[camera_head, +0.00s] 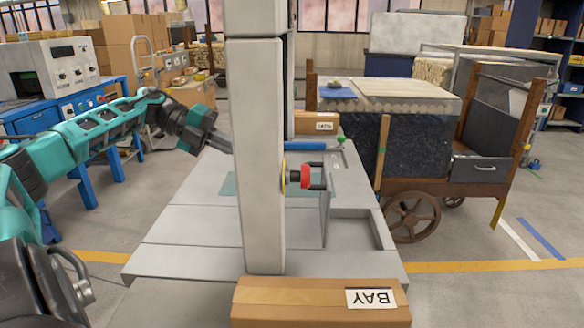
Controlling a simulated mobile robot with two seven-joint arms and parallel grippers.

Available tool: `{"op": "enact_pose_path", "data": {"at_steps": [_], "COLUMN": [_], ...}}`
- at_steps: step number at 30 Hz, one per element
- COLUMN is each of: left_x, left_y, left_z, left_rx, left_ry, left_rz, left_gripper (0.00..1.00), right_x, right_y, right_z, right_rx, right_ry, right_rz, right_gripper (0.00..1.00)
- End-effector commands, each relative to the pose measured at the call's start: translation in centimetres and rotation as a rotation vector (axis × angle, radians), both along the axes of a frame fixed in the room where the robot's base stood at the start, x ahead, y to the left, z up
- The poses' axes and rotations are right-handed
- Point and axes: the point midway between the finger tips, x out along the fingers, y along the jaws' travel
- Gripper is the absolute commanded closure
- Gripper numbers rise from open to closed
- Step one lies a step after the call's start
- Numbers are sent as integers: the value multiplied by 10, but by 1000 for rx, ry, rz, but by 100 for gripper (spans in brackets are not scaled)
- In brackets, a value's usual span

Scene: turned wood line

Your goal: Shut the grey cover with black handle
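A thin grey panel (325,215) stands upright, nearly edge-on, beside an open recess in the grey bench top; it looks like the cover, standing open. A black handle-like bracket (318,175) shows near its top, right of a red knob. My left arm comes in from the left, and its gripper (218,143) points right toward the tall grey column. The fingertips are partly hidden or too small to read, and the gripper is well apart from the panel. My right gripper is not in view.
The tall grey column (258,160) stands on the bench and blocks the view behind it. The red knob (305,176) sticks out on its right side. The open recess (358,230) lies right of the panel. A BAY box (285,300) is in front; a wheeled cart (400,150) stands right.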

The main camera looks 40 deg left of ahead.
Motion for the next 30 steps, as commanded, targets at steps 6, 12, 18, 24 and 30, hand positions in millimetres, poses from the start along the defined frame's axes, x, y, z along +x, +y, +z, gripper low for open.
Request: {"op": "enact_pose_path", "data": {"at_steps": [6,12,18,24,30], "left_x": [11,26,49,67,75], "left_y": [-15,-33,-60,-83,-92], "left_z": [-8,-19,-38,-46,-49], "left_rx": [-2,-4,-4,-2,0], "left_ry": [-4,-5,-4,-4,-1], "left_rz": [-4,-5,-5,-5,-3], "left_gripper": [100,100,100,100,100], "right_x": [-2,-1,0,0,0], "right_y": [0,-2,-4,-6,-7], "right_z": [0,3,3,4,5], "right_rx": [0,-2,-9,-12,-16], "right_ry": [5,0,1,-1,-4], "right_rz": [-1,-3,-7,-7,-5], "right_gripper": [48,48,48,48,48]}}
